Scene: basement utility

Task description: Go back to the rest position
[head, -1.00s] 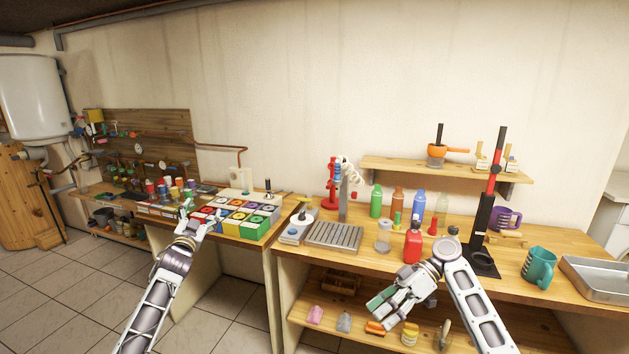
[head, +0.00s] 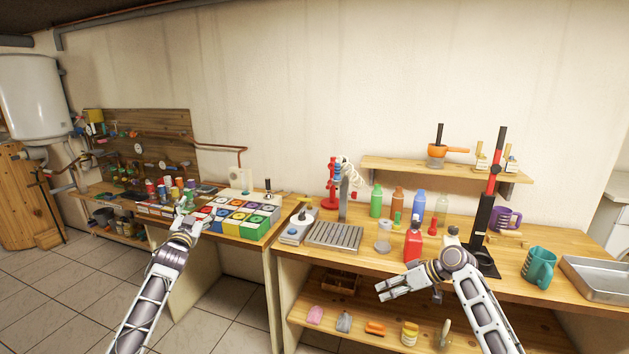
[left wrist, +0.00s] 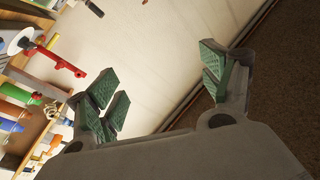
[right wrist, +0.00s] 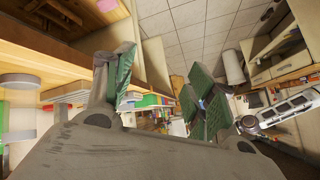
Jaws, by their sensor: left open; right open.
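My left gripper (head: 191,218) is open and empty in the head view, in front of the rows of coloured boxes on the left bench. In the left wrist view its green-padded fingers (left wrist: 160,80) stand wide apart with nothing between them. My right gripper (head: 382,289) is open and empty in the head view, pointing left in front of the right bench, below its top edge and over the view of the lower shelf. The right wrist view shows its green-padded fingers (right wrist: 158,82) apart, with no object held.
The right workbench (head: 300,264) carries a red jug (head: 413,246), several bottles, a ribbed metal tray (head: 334,236), a teal mug (head: 539,268) and a tall black-and-red stand (head: 484,218). Its lower shelf (head: 480,328) holds small items. The tiled floor (head: 60,290) at left is clear.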

